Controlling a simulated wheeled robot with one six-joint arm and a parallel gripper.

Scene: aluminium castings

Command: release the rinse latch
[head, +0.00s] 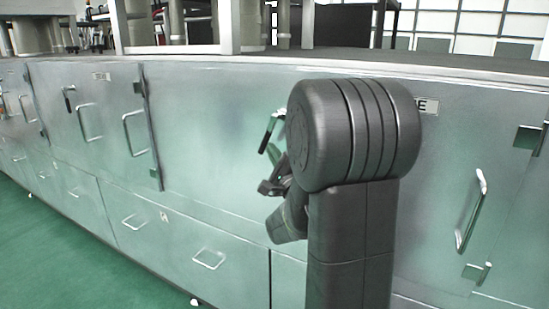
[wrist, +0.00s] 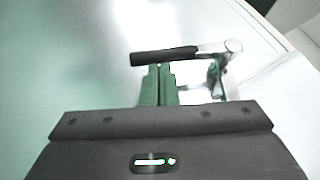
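The latch (head: 269,134) on the door in front of me has a black grip and a silver pivot end. In the head view it hangs slanted just left of my arm. Above and right of my arm a label (head: 426,106) is mostly hidden; only its last letter, E, shows. In the wrist view the latch's black grip (wrist: 165,56) runs crosswise, with its silver pivot (wrist: 232,46) at the right. My gripper (wrist: 160,68) has its two greenish fingers together, tips right at the grip's lower edge. Contact is not clear. Nothing shows between the fingers.
A silver door handle (head: 470,212) stands out right of my arm. A similar latch (head: 68,98) and a pull handle (head: 90,122) are on the left door. Drawer pulls (head: 209,258) lie below.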

